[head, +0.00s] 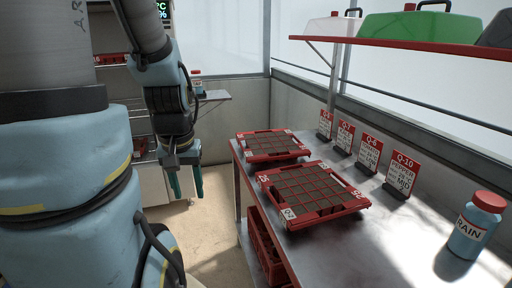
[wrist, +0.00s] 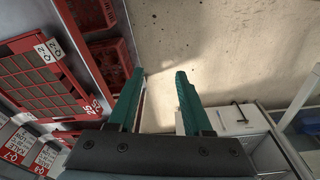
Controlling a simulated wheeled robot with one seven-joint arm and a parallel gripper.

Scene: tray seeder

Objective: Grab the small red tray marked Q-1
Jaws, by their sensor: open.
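A near red tray (head: 327,217), with a grid of dark soil cells, lies on the bench; its corner label seems to read Q-2. A tray with such a label also shows at the left of the wrist view (wrist: 75,78). A second, farther red tray (head: 272,156) lies behind it; its label is too small to read. I cannot make out Q-1 on either tray. My gripper (head: 187,194) hangs left of the bench, apart from both trays. Its teal fingers are open and empty over the floor in the wrist view (wrist: 160,75).
The metal bench (head: 405,248) carries several red-and-white sign cards (head: 401,175) along its back and a blue RAIN bottle (head: 475,228) at right. A red shelf (head: 430,45) overhangs the back. Red crates (head: 265,250) sit below the bench. Floor left of it is clear.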

